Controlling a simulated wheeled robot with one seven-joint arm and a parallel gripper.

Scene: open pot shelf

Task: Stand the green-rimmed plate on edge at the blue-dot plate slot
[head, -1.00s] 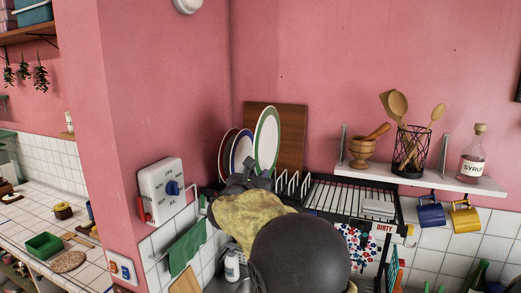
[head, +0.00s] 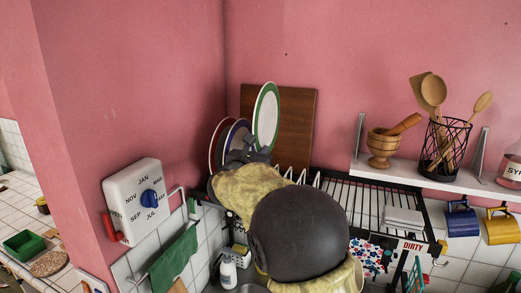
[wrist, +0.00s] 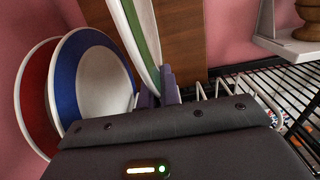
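The green-rimmed plate (head: 265,115) is white with a green rim and stands nearly upright on edge. It also shows in the wrist view (wrist: 139,40), cut off at the top. My gripper (wrist: 159,92) is shut on its lower edge, one finger on each side. In the head view my gripper (head: 250,157) is low beside the plates, partly hidden by my arm. The plate's lowest edge is hidden, so I cannot tell whether it touches the rack. The blue-dot plate slot is not visible.
A blue-rimmed plate (wrist: 103,80) and a red-rimmed plate (wrist: 35,95) stand close on the left. A wooden board (head: 297,130) leans behind. White rack prongs (wrist: 225,90) are to the right, then the black drying rack (head: 350,193). A shelf (head: 365,166) holds a mortar and utensils.

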